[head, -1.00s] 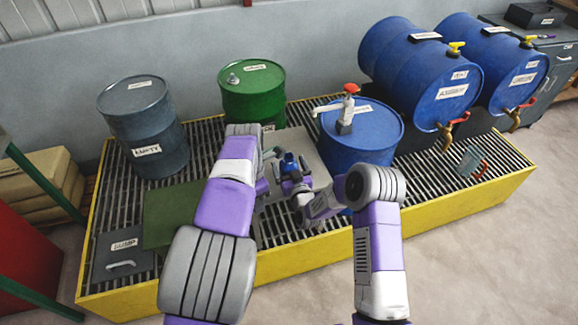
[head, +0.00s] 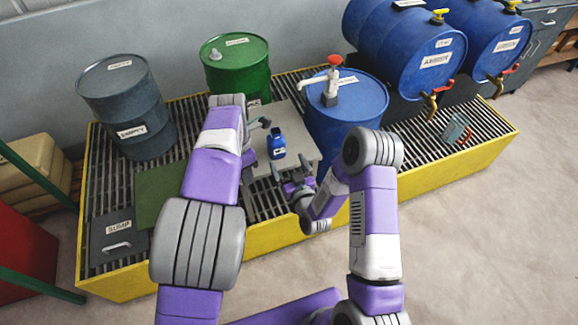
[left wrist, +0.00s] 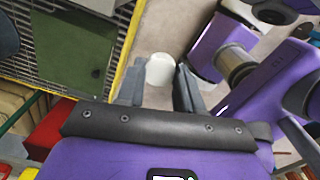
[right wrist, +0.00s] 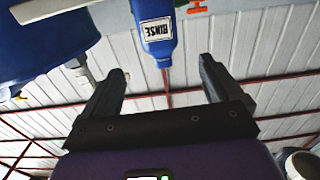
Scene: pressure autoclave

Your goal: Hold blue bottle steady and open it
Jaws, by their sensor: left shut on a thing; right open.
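The blue bottle (head: 276,146) stands on a light grey plate on the grating in the head view. Its lower-case details are too small to read there, but its RINSE label shows in the right wrist view (right wrist: 155,38). No white cap shows on its neck. My left gripper (head: 263,123) is beside and above the bottle, apart from it. It is shut on a white round piece (left wrist: 160,70) that looks like a cap. My right gripper (head: 292,182) is open and empty, in front of the bottle, with a gap between; its fingers (right wrist: 158,85) also show in the right wrist view.
A blue drum (head: 345,125) with a red-topped pump (head: 334,70) stands right of the plate. A green drum (head: 236,70) and a grey drum (head: 127,105) stand behind and left.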

